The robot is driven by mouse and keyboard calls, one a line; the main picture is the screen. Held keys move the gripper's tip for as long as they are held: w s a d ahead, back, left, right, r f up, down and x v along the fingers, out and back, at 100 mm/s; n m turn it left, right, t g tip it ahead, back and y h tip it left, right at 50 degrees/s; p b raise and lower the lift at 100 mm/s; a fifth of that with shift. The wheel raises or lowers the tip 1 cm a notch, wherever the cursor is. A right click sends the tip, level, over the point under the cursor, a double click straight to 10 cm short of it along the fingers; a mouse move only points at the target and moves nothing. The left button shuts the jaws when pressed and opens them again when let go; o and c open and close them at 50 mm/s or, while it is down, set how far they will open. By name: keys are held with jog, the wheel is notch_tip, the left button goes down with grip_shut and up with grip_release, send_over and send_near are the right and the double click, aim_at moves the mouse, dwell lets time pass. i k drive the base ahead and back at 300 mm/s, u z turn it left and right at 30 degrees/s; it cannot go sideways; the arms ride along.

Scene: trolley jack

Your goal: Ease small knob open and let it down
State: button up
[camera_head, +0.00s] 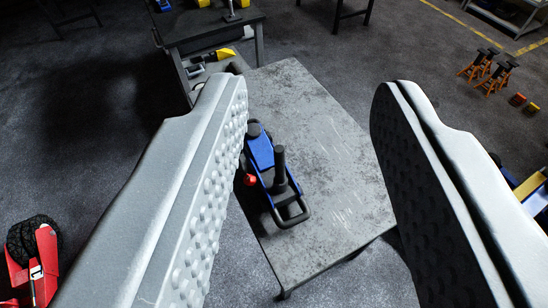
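A small blue and black trolley jack (262,152) stands on a grey worn tabletop (320,130), seen between my fingers. A black upright post (280,168) rises from it, and a black loop handle (292,214) is at its near end. A small red knob (250,180) shows at the jack's left side, close to the edge of my left finger in the picture. My gripper (308,100) is wide open and empty, well above the table. The left finger hides part of the table's left side.
A dark workbench (215,32) with yellow and black tools stands behind the table. Orange jack stands (487,70) are on the floor at the upper right. A red object with a black wheel (33,250) is at the lower left. Floor around the table is mostly free.

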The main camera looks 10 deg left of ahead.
aim_at(249, 180)
jog(key=u, duration=0.15)
jog(key=i, duration=0.85)
jog(key=u, duration=0.55)
